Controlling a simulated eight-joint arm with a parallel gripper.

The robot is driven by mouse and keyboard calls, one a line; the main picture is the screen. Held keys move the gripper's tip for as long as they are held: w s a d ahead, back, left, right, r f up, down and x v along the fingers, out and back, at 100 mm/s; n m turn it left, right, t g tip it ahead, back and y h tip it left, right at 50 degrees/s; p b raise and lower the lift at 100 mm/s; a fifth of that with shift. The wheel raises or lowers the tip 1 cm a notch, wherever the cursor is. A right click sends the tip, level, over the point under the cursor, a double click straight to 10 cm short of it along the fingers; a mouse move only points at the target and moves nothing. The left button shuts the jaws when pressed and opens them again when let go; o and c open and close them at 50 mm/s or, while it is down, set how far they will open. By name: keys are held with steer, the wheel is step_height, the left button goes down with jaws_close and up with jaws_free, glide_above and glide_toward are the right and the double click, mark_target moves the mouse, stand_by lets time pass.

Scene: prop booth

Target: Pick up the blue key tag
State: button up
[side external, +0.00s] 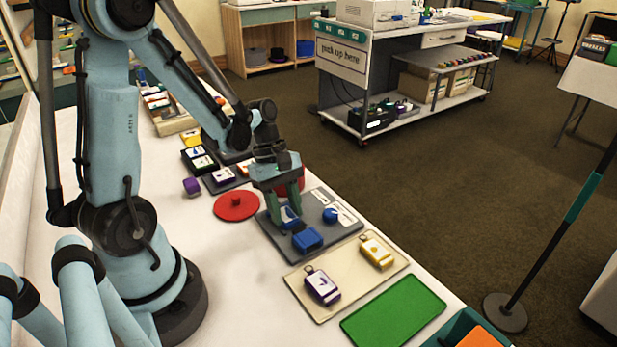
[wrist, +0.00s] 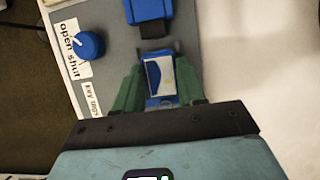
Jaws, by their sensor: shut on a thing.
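The blue key tag (wrist: 161,76) has a white label face and lies between my fingers in the wrist view. It also shows in the side external view (side external: 289,215), partly hidden by my fingers. My gripper (wrist: 160,90) has green fingers, one on each side of the tag, shut on it. In the side external view my gripper (side external: 289,205) points down over a grey tray (side external: 275,233). I cannot tell whether the tag is clear of the tray.
On the grey tray are a blue block (side external: 308,240) and a blue knob (side external: 330,215) beside white labels. A beige tray (side external: 345,278) with purple and yellow tags, then a green mat (side external: 394,312), lie nearer the camera. A red disc (side external: 236,207) lies left.

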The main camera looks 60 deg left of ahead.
steer(key=shift+r, duration=0.4)
step_height(320, 180, up, 3)
steer(key=shift+r, duration=0.1)
steer(key=s+d+r, duration=0.4)
steer(key=d+r, duration=0.3)
steer(key=d, duration=0.4)
steer(key=n+t, duration=0.2)
steer(key=n, duration=0.3)
glide_above(285, 214)
steer(key=w+d, duration=0.1)
steer(key=w, duration=0.2)
steer(key=w+a+f+n+t+y, duration=0.15)
steer(key=w+a+n, duration=0.25)
steer(key=a, duration=0.8)
steer(key=shift+s+f, duration=0.15)
steer(key=shift+f, duration=2.35)
steer(key=shift+s+f, duration=0.1)
steer(key=shift+f, duration=2.35)
